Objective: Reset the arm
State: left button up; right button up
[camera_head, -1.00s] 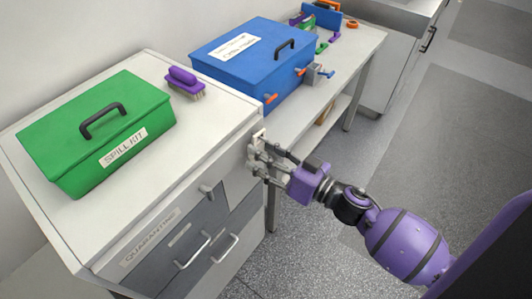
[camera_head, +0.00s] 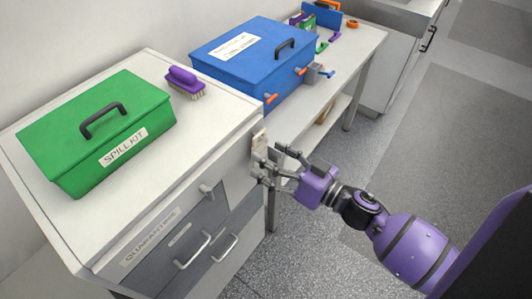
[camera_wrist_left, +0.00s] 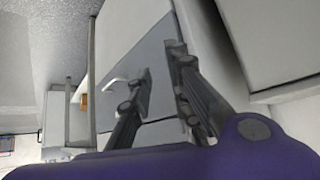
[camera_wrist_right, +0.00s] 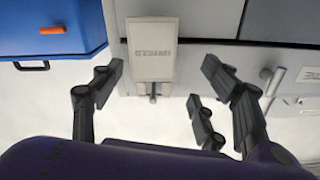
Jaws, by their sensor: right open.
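My right gripper (camera_head: 270,163) is open and empty in the head view, just off the right end of the white cabinet. A small beige box (camera_head: 259,143) is fixed to that cabinet end, close to the fingertips. In the right wrist view the box (camera_wrist_right: 152,48) carries a label too small to read, and a short grey lever (camera_wrist_right: 153,91) sticks out below it. The spread fingers of the right gripper (camera_wrist_right: 160,82) are on either side of the lever in that picture, with nothing between them. My left gripper (camera_wrist_left: 157,68) shows only in the left wrist view, its fingers apart and empty.
A green spill kit box (camera_head: 75,130) and a purple brush (camera_head: 185,82) stand on the cabinet top (camera_head: 215,125). A blue box (camera_head: 245,62) with orange latches stands on the bench behind. Drawer handles (camera_head: 193,250) protrude at the front. The floor to the right is clear.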

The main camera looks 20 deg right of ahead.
pick_arm(q)
jog(key=shift+d, duration=0.1)
pick_arm(e)
jog(key=v, duration=1)
jog(key=s+d+f+m+g+h+p, duration=0.1)
jog(key=s+d+f+h, duration=0.15)
jog(key=f+h, duration=0.35)
jog(key=s+d+f+h, duration=0.1)
jog(key=d+f+h, duration=0.25)
jog(key=f, duration=0.45)
pick_arm(q)
jog(key=shift+w+d+r+p, duration=0.1)
jog(key=shift+r+p, duration=0.25)
jog(key=shift+r, duration=0.2)
jog(key=shift+w+d+r+p, duration=0.1)
jog(key=shift+r+p, duration=0.2)
jog(key=shift+r, duration=0.25)
pick_arm(e)
jog(key=s+a+f+m+g, duration=0.1)
jog(key=s+a+f+g, duration=0.1)
jog(key=s, duration=0.5)
jog(key=s+a+f+m+g+h, duration=0.1)
jog(key=s+a+f+m+g, duration=0.1)
jog(key=s+a+f, duration=0.2)
jog(key=s+f, duration=0.3)
jog(key=s, duration=0.1)
jog(key=shift+f+m+g, duration=0.2)
jog(key=shift+m+g, duration=0.1)
